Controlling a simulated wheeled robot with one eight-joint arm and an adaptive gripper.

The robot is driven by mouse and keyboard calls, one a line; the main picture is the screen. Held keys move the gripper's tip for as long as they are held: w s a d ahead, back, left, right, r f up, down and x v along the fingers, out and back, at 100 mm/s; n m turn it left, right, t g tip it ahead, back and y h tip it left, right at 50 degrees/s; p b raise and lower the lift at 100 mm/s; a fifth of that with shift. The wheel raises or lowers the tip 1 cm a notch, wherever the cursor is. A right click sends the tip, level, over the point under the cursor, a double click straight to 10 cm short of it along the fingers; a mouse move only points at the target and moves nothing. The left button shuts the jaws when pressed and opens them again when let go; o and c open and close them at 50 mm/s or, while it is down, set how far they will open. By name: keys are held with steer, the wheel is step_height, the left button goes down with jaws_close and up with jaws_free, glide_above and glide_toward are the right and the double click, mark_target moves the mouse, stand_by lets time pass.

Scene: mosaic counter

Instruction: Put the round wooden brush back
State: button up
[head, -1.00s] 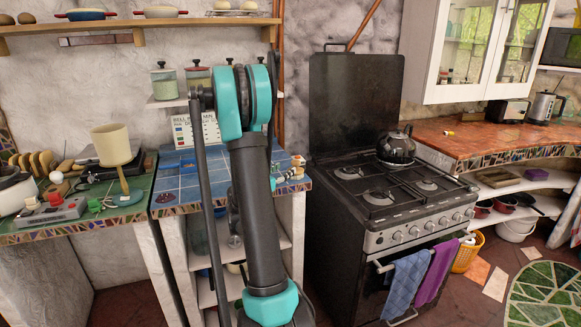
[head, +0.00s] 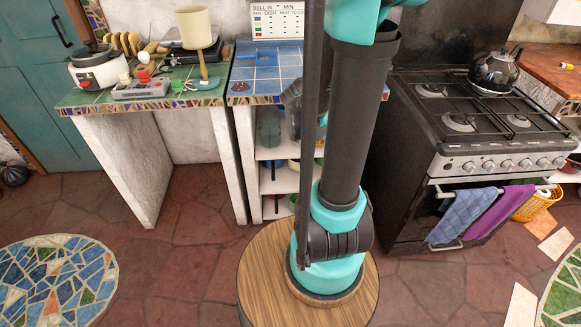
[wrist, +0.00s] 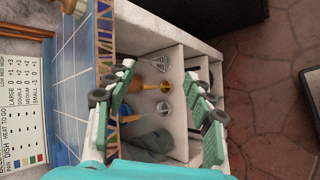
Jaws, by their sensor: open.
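My gripper (wrist: 160,108) is open in the wrist view, its two green-padded fingers on either side of an open shelf unit (wrist: 204,52) under the blue-tiled counter. Nothing is held between the pads. Beyond the fingers, an orange-brown item (wrist: 128,84) and thin wire-headed utensils (wrist: 162,63) show at the shelves. I cannot tell whether the orange-brown item is the round wooden brush; no brush is clearly recognisable in either view. In the head view the gripper is mostly hidden behind my arm, in front of the shelves.
The blue-tiled counter (head: 262,72) stands between a green counter (head: 100,98) with a rice cooker (head: 100,68) and the black stove (head: 440,140). Towels (head: 452,215) hang at the stove front, beside a yellow basket (head: 537,204). The stone floor (head: 180,225) is open before the counters.

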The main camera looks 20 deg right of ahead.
steer(key=s+a+f+m+y, duration=0.3)
steer(key=s+a, duration=0.3)
steer(key=a, duration=0.3)
steer(key=s+a+f+m+g+y, duration=0.1)
steer(key=s+a+f+m+y, duration=0.2)
steer(key=a, duration=0.7)
steer(key=s+m+y, duration=0.2)
steer(key=s+m, duration=0.1)
steer(key=s, duration=0.1)
steer(key=shift+a+m+y, duration=0.2)
steer(key=shift+m+y, duration=0.1)
steer(key=shift+w, duration=0.1)
